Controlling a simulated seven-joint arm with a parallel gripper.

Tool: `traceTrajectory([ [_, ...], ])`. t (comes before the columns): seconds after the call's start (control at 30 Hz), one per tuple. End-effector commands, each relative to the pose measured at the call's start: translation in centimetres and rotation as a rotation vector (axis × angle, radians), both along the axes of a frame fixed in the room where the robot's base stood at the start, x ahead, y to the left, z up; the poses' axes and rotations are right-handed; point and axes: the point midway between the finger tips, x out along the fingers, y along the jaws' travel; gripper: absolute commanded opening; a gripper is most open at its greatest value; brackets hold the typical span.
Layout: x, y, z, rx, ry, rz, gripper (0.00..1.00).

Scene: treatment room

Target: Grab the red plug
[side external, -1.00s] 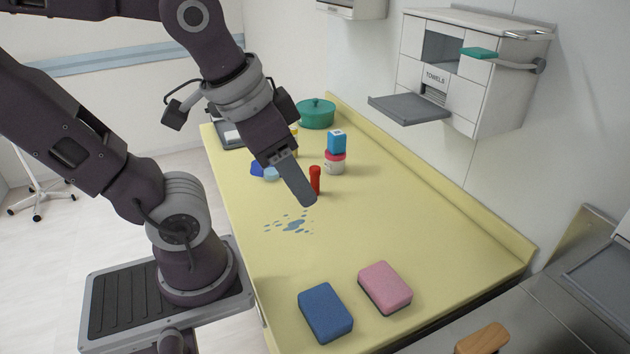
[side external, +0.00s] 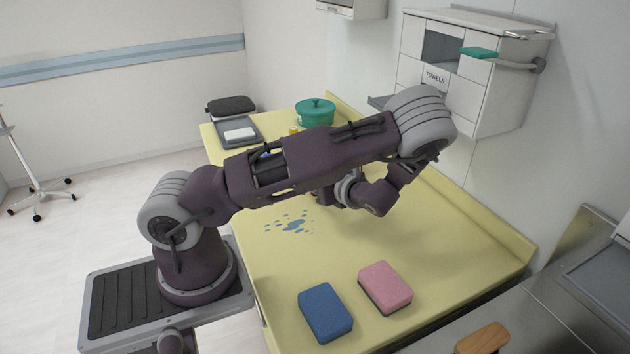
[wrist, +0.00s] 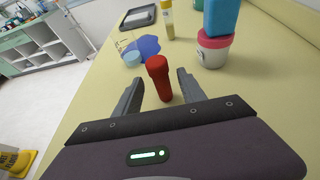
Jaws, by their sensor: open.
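The red plug (wrist: 160,80) stands on the yellow counter (wrist: 95,105) in the wrist view. It has a wider round head on a narrower body. My gripper (wrist: 156,82) is open, with one finger on each side of the plug and gaps showing between the fingers and the plug. In the side view my arm hides the plug, and the fingers cannot be made out there.
Just beyond the plug are a pink-lidded white tub (wrist: 214,48) with a blue box (wrist: 222,17) on it, a blue piece (wrist: 147,45) and a yellow-capped tube (wrist: 168,20). A blue sponge (side external: 326,312) and pink sponge (side external: 385,287) lie nearer the side camera.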

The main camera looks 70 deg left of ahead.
Motion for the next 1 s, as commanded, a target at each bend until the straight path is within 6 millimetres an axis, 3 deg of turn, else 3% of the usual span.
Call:
traceTrajectory([
  [0.23, -0.3, 4.3, -1.3, 0.001, 0.000, 0.004, 0.48],
  [0.5, -0.3, 5.0, -1.6, -0.002, -0.003, 0.003, 0.48],
  [0.53, -0.3, 5.0, -1.6, -0.002, -0.003, 0.003, 0.46],
  [0.77, -0.3, 4.9, -1.6, -0.002, -0.003, 0.003, 0.01],
  [1.0, -0.3, 4.9, -1.6, -0.002, -0.003, 0.004, 0.00],
])
